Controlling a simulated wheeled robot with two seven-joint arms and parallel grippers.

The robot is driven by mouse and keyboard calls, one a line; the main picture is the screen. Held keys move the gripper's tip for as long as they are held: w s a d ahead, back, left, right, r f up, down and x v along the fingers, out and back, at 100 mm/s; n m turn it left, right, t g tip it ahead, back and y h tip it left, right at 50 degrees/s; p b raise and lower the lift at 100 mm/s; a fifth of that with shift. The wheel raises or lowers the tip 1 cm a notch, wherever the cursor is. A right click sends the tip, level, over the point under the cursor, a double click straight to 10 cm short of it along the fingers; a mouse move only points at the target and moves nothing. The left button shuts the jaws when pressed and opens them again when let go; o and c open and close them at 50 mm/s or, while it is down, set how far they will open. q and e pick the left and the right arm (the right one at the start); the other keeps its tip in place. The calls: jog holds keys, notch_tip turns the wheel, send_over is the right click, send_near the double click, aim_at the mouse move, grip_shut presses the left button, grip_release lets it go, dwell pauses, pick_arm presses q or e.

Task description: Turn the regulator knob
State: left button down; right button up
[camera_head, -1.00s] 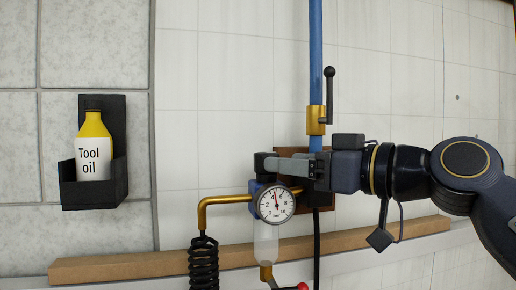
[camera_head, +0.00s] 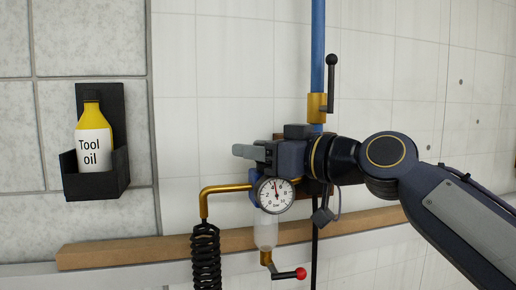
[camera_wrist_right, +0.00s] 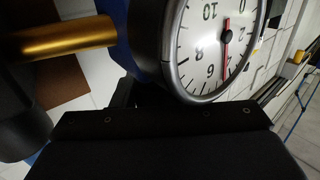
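The regulator is on the wall, with a round white gauge (camera_head: 275,195), a blue body (camera_head: 254,188) and a clear bowl (camera_head: 265,229). My right gripper (camera_head: 248,152) is in front of the regulator's top, just above the gauge, with its fingers pointing left. The knob is hidden behind it, and I cannot tell whether the fingers touch it or how far apart they are. In the right wrist view the gauge (camera_wrist_right: 212,50) is close, beside the blue body (camera_wrist_right: 117,28), and dark gripper parts fill the bottom. My left gripper is not in view.
A brass pipe (camera_head: 225,188) leads left to a black coiled hose (camera_head: 205,255). Above is a brass valve (camera_head: 317,106) with a black lever. A red-tipped lever (camera_head: 288,275) sits below. A wooden rail (camera_head: 120,250) crosses underneath. Tool oil (camera_head: 93,140) stands in a holder at left.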

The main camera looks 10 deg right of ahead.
jog(key=c, duration=0.5)
jog(key=y+b, duration=0.1)
jog(key=n+g+y+b, duration=0.1)
jog(key=b, duration=0.1)
jog(key=shift+f+n+g+b, duration=0.3)
jog(key=shift+f, duration=0.05)
jog(key=shift+r+n+g+y+b, duration=0.1)
jog(key=shift+n+g+y+b, duration=0.3)
jog(key=shift+g+y, duration=0.15)
jog(key=shift+s+a+r+n+g+y, duration=0.1)
jog(key=shift+s+r+n+g+y, duration=0.05)
jog(key=shift+n+g+y, duration=0.55)
jog(key=shift+s+a+r+n+g+y, duration=0.15)
jog(key=shift+n+g, duration=0.35)
jog(key=shift+g, duration=0.35)
jog(key=o, duration=1)
jog(key=shift+d, duration=0.15)
jog(key=shift+b+v, duration=1.05)
jog(key=shift+v, duration=2.8)
